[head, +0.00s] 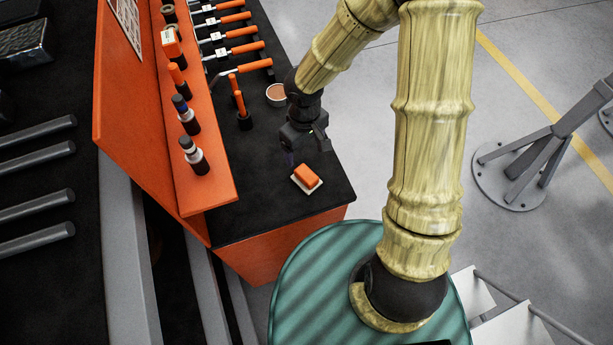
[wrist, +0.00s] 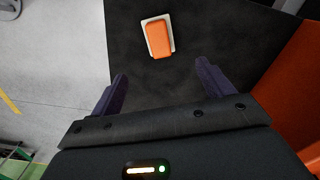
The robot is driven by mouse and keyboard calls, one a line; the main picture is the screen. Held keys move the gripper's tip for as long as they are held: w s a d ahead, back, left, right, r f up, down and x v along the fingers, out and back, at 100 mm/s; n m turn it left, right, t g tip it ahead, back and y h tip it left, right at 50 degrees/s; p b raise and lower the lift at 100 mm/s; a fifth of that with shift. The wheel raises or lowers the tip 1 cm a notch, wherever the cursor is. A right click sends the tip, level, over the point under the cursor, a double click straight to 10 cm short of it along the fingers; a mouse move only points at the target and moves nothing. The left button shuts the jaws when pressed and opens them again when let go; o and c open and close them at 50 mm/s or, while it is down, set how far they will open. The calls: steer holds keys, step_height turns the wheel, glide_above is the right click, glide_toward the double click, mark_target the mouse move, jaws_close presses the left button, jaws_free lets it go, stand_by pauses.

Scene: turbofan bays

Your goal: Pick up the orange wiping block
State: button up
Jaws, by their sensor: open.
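The orange wiping block (head: 306,174) lies on a white pad (head: 316,187) near the front end of the black bench top. It also shows in the wrist view (wrist: 158,39), on its white pad (wrist: 145,23), beyond my fingertips and roughly between their lines. My gripper (head: 304,155) is above the bench, just behind the block in the head view. In the wrist view my gripper (wrist: 161,80) has its two dark fingers wide apart with nothing between them. The block is apart from both fingers.
An orange shelf (head: 195,150) with several bottles runs along the bench's left side. A small bowl (head: 276,95), an orange-handled tool in a black holder (head: 244,121) and a row of orange-handled tools (head: 240,50) stand behind. The black bench top (head: 260,210) around the block is clear.

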mark_target(306, 173)
step_height(306, 173, down, 9)
steer(key=shift+f+b, duration=0.1)
steer(key=shift+b, duration=0.25)
steer(key=shift+s+d+f+b, duration=0.1)
steer(key=shift+f+b, duration=0.2)
steer(key=shift+f, duration=1)
steer(key=shift+s+d+f+b, duration=0.1)
steer(key=shift+f+b, duration=0.2)
steer(key=shift+f, duration=1)
steer(key=shift+r, duration=0.1)
steer(key=c, duration=1.2)
steer(key=shift+o, duration=0.2)
step_height(306, 173, up, 10)
steer(key=p, duration=0.2)
steer(key=shift+p, duration=0.35)
